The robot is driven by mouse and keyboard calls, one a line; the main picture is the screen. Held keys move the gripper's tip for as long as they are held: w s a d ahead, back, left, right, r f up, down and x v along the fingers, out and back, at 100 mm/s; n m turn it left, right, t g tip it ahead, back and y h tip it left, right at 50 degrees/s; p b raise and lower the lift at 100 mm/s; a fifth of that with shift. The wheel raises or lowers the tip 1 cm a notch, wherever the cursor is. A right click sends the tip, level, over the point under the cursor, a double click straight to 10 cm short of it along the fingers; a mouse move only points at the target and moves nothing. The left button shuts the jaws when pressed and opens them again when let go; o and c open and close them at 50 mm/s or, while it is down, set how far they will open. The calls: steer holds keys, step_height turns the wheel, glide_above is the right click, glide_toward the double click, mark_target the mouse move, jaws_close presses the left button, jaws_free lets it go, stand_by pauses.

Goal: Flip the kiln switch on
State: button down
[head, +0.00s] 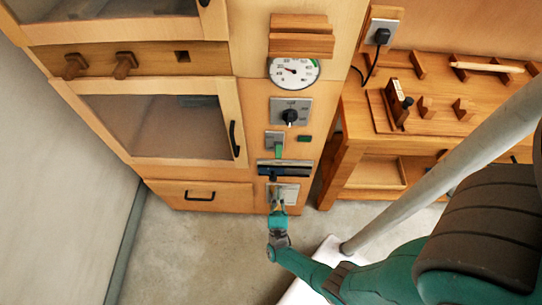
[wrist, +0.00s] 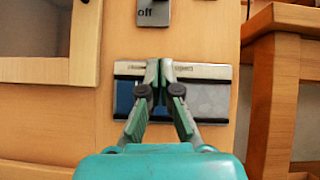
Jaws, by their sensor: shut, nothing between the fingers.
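The kiln's control column shows in the head view. A small grey switch plate (head: 270,137) with a green piece (head: 278,152) sits below the round knob (head: 290,116). In the wrist view a grey plate (wrist: 150,20) marked "off" is cut by the top edge; its lever's position cannot be told. My gripper (head: 277,190) is low in front of the column, below the switch plate. In the wrist view my gripper (wrist: 160,64) has its fingertips together and empty, over a wide panel (wrist: 208,98) with a dark strip. Whether they touch it cannot be told.
A dark ledge-like bar (head: 297,169) crosses the column between the switch plate and my gripper. A dial gauge (head: 293,72) is higher up. A glazed kiln door (head: 155,125) with a black handle is left. A wooden bench (head: 350,135) with tools stands right. Open floor lies in front.

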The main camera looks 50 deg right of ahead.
mark_target(278, 151)
steer(key=shift+w+d+r+m+g+h, duration=0.1)
steer(key=shift+w+m+g+h, duration=0.1)
steer(key=shift+w+m, duration=0.2)
steer(key=shift+w+d+m+g+h, duration=0.1)
steer(key=shift+w+m+h, duration=0.15)
steer(key=shift+m, duration=0.15)
steer(key=x, duration=1)
steer(key=shift+s+a+r, duration=0.2)
steer(key=shift+a+r, duration=0.05)
steer(key=shift+r, duration=0.35)
steer(key=shift+s+a+r, duration=0.2)
steer(key=shift+a+r, duration=0.05)
steer(key=shift+r, duration=0.3)
steer(key=shift+s+a+r, duration=0.15)
steer(key=shift+a+r, duration=0.1)
steer(key=shift+r, duration=0.35)
